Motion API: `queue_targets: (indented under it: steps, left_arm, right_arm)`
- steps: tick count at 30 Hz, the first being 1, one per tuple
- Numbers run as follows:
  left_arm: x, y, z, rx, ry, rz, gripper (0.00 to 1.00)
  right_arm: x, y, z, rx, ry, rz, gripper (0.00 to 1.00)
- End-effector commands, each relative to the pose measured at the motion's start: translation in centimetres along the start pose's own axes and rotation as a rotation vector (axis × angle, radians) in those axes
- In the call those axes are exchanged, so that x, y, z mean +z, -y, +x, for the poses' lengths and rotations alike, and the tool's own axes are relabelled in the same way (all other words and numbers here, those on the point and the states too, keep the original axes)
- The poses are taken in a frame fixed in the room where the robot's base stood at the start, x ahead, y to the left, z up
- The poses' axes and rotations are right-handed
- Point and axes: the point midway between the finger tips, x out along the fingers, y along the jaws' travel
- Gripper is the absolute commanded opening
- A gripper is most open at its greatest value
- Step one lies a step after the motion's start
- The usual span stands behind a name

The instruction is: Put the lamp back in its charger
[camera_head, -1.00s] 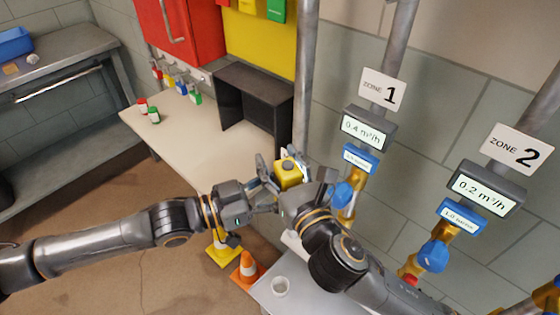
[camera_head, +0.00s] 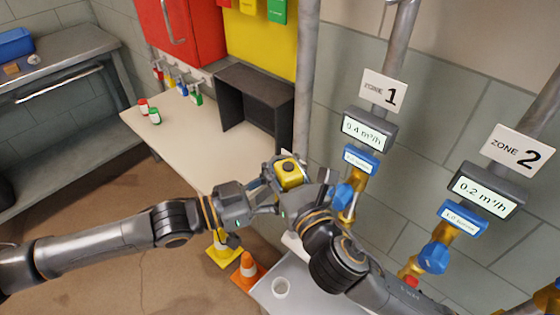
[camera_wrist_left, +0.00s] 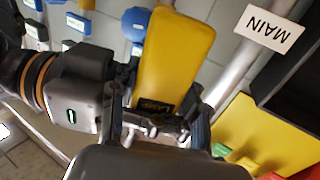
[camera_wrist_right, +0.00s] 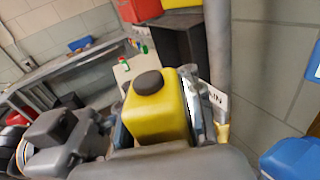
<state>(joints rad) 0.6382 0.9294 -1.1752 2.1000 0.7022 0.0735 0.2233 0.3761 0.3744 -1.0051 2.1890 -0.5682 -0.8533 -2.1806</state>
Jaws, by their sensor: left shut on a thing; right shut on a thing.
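The lamp (camera_head: 291,174) is a yellow block with a black round cap, held in the air in front of the bench. It also shows in the left wrist view (camera_wrist_left: 175,58) and in the right wrist view (camera_wrist_right: 156,112). My left gripper (camera_head: 273,184) is shut on it from the left. My right gripper (camera_head: 304,188) is shut on it from the right, so both hold it together. The fingers hide parts of its sides and lower end. I cannot make out a charger with certainty.
A pale bench (camera_head: 180,138) lies behind, with a dark open box (camera_head: 255,100) and small bottles (camera_head: 154,116). A vertical pipe (camera_head: 305,70) and zone valves (camera_head: 433,256) stand at right. Cones (camera_head: 248,268) and a grey surface (camera_head: 300,290) are below.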

Motion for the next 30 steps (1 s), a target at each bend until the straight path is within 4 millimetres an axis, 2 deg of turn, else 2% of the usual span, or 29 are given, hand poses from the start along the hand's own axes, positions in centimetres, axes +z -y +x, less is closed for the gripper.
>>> queue_targets:
  steps: [1, 2, 5, 25, 30]
  left_arm:
    - [-0.1, -0.1, 0.1, 0.002, -0.003, 0.0, 0.01]
    - [-0.1, -0.1, 0.1, 0.002, -0.003, 0.0, 0.52]
    - [-0.1, -0.1, 0.0, 0.002, -0.003, 0.0, 0.72]
    - [0.0, -0.5, 0.0, 0.008, -0.002, -0.004, 0.72]
    - [0.1, -0.3, -1.3, 0.005, 0.002, -0.003, 0.72]
  right_arm:
    - [0.0, -0.1, 0.0, 0.003, 0.0, 0.002, 0.0]
    - [0.1, -0.1, 0.0, 0.003, 0.002, 0.002, 0.0]
    - [0.1, -0.1, 0.0, 0.003, 0.002, 0.001, 0.0]
    - [0.1, 0.3, 0.1, -0.008, 0.004, -0.005, 0.0]
    - [0.1, 0.4, 0.2, -0.01, 0.004, -0.006, 0.0]
